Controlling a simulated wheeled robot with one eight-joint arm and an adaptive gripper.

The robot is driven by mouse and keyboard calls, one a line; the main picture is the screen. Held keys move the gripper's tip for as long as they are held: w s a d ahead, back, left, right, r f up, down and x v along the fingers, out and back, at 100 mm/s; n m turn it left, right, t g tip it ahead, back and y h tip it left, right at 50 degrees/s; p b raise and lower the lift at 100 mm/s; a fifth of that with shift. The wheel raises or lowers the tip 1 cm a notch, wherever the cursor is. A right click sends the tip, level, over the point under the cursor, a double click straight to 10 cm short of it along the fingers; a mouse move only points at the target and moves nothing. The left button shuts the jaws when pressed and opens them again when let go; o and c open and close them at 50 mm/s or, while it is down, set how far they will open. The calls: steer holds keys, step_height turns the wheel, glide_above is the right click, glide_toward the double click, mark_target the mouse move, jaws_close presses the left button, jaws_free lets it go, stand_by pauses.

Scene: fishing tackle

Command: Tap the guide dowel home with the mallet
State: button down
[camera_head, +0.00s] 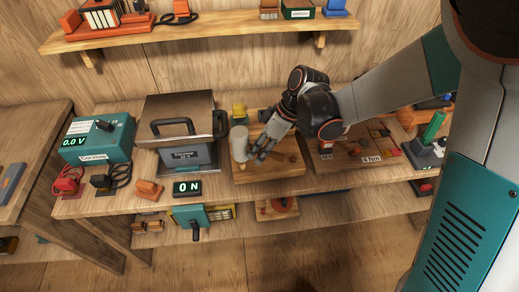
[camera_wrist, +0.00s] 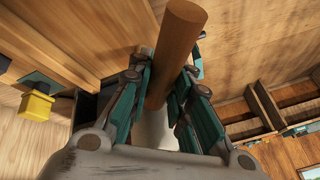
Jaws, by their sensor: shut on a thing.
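My gripper (camera_head: 259,153) reaches down from the right over a wooden board (camera_head: 262,176) on the bench. It is shut on the mallet's brown wooden handle (camera_wrist: 178,45), which runs between the teal-padded fingers in the wrist view. The mallet's pale cylindrical head (camera_head: 240,143) stands out just left of the fingers, above the board's left part. Part of the pale head (camera_wrist: 157,128) also shows behind the handle in the wrist view. I cannot make out the guide dowel; the gripper and mallet cover part of the board.
A grey lidded case (camera_head: 178,118) stands close left of the board. A small display reading 0 N (camera_head: 187,188) sits at the bench front. A yellow-topped block (camera_head: 239,112) is behind the mallet. Another wooden board (camera_head: 347,157) with small parts lies right. A shelf (camera_head: 210,32) hangs above.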

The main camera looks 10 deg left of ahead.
step_height(320, 180, down, 4)
steer(key=b, duration=0.3)
steer(key=shift+f, duration=0.15)
steer(key=shift+r+p, duration=1.4)
steer(key=shift+r, duration=0.65)
steer(key=shift+r, duration=0.25)
steer(key=shift+f, duration=0.1)
